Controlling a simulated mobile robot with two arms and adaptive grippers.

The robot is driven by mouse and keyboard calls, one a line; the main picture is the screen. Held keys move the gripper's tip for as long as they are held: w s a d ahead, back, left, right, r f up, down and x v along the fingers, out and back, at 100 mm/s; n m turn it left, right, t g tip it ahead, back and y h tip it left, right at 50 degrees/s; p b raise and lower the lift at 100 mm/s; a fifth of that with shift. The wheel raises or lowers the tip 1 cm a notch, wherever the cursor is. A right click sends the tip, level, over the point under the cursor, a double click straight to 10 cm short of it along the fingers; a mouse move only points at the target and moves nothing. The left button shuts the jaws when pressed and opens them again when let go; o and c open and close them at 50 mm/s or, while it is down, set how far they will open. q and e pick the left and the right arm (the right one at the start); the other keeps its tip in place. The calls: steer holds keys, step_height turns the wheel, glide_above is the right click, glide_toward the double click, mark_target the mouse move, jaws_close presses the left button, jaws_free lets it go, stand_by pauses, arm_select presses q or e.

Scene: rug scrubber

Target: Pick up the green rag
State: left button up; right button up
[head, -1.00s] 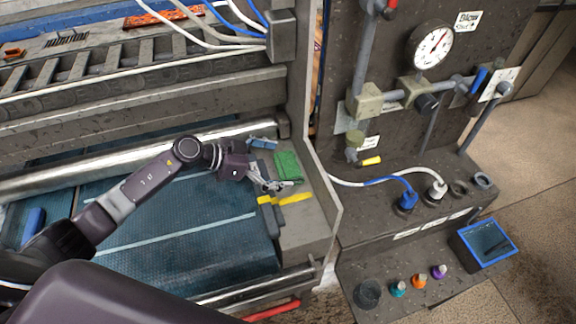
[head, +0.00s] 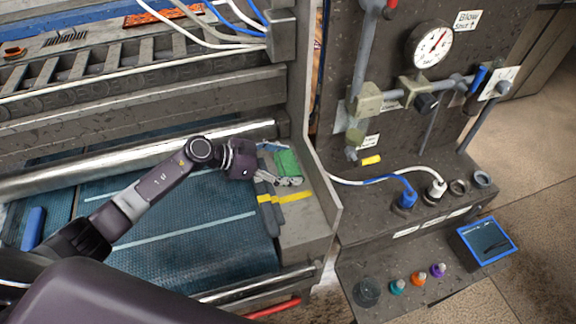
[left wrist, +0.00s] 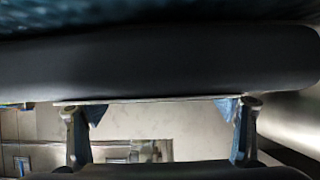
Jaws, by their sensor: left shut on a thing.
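The green rag (head: 287,161) is in the head view, on the grey ledge at the right end of the blue mat, and looks bunched and slightly raised. My left gripper (head: 284,179) reaches it from the left and is shut on it, its fingers at the rag's lower edge. Wrist and fingers hide part of the contact. My right gripper is not in view.
Dark strips with yellow bands (head: 268,199) lie just below the rag. A grey upright frame (head: 310,150) stands close on the right, beside the panel with the gauge (head: 429,46). The blue mat (head: 180,255) is mostly clear.

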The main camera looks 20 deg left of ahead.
arm_select(q)
steer(key=shift+s+a+r, duration=0.1)
steer(key=shift+a+r, duration=0.1)
steer(key=shift+r, duration=0.2)
step_height(320, 180, up, 6)
steer(key=shift+f, duration=0.15)
steer(key=s+a+b, duration=0.1)
steer(key=s+a, duration=0.2)
steer(key=a, duration=0.1)
steer(key=s+a+b, duration=0.2)
steer(key=s+a, duration=0.1)
steer(key=a, duration=0.2)
steer(key=s+a+b, duration=0.2)
steer(key=s+a, duration=0.2)
steer(key=a, duration=0.1)
steer(key=shift+a+r, duration=0.2)
steer(key=shift+a, duration=0.05)
steer(key=shift+s+a, duration=0.5)
steer(key=shift+a, duration=0.3)
